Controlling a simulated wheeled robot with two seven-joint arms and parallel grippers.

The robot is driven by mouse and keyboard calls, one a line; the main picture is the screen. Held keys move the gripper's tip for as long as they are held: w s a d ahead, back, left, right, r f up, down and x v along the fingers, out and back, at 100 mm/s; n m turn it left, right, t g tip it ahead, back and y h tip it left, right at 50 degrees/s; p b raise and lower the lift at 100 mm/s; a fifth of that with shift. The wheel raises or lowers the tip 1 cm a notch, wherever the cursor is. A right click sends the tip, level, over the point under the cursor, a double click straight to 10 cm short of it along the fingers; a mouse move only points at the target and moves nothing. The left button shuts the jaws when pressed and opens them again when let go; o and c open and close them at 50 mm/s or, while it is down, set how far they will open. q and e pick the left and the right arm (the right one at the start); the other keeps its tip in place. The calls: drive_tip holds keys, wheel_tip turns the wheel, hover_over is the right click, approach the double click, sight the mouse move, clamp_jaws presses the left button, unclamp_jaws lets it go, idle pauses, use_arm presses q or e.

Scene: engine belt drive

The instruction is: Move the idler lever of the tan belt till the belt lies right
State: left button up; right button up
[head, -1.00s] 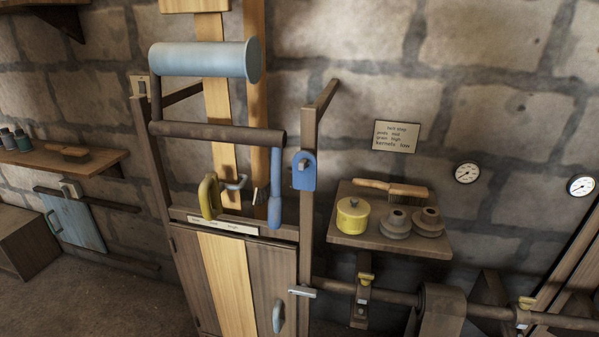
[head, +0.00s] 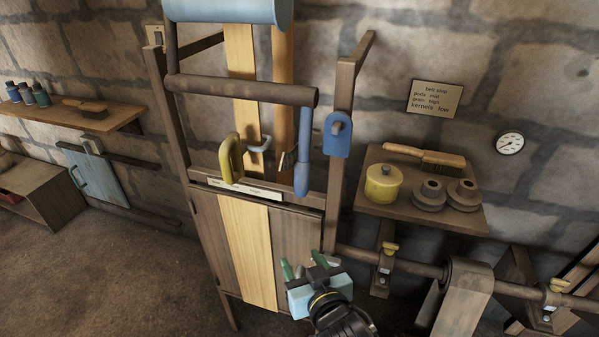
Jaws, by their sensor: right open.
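The tan belt (head: 248,250) runs down the front of a wooden cabinet. A pale strip (head: 241,60) also shows higher up, behind a dark crossbar (head: 245,91). A blue-handled lever (head: 303,155) hangs from the crossbar's right end. A yellow looped handle (head: 230,160) and a small grey-blue handle (head: 260,145) are to its left, above a label strip (head: 245,189). I cannot tell for certain which of these is the idler lever. My right gripper (head: 306,266) is open and empty, low in front of the cabinet's right side, below the blue handle and apart from it. My left gripper is not in view.
A light blue roller (head: 227,10) spans the top. A blue plate (head: 337,136) is on the right post. A shelf (head: 455,222) at right holds a yellow pot (head: 383,183), a brush and two grey weights. A wall sign (head: 435,97) gives belt stops: pods mid, grain high, kernels low.

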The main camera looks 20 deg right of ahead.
wheel_tip(320, 180, up, 14)
drive_tip(key=d+m+t+h, duration=0.1)
drive_tip(key=d+m+t, duration=0.1)
drive_tip(key=d+t, duration=0.1)
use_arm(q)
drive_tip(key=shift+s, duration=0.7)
use_arm(e)
drive_tip(key=w, duration=1.2)
drive_tip(key=shift+w+a+f, duration=0.15)
drive_tip(key=shift+w, duration=0.05)
clamp_jaws()
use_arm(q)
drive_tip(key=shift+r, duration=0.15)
